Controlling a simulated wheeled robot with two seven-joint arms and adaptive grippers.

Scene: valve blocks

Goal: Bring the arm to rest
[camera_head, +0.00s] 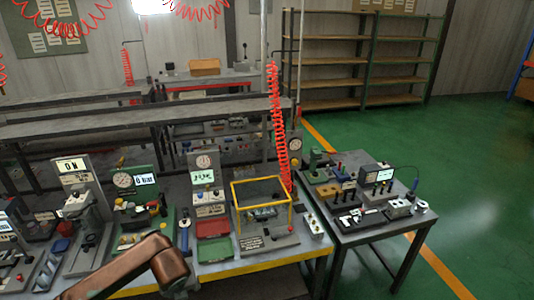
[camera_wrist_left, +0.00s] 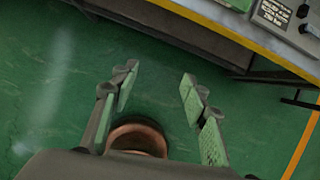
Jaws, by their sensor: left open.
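My left gripper (camera_wrist_left: 158,84) is in the left wrist view. Its two fingers with green pads stand wide apart, and nothing is between them. Green floor shows beyond and around the fingers, and they touch nothing that I can see. In the head view my copper-coloured left arm comes in at the lower left, in front of the workbench (camera_head: 232,265); its gripper cannot be made out there. My right gripper is in neither view.
The workbench's yellow front edge also crosses the upper right of the wrist view (camera_wrist_left: 236,36). Valve stations, a yellow-framed box (camera_head: 262,206) and a red tray (camera_head: 214,250) stand on the bench. A side table (camera_head: 372,236) is at the right. Open floor (camera_head: 475,180) lies beyond it.

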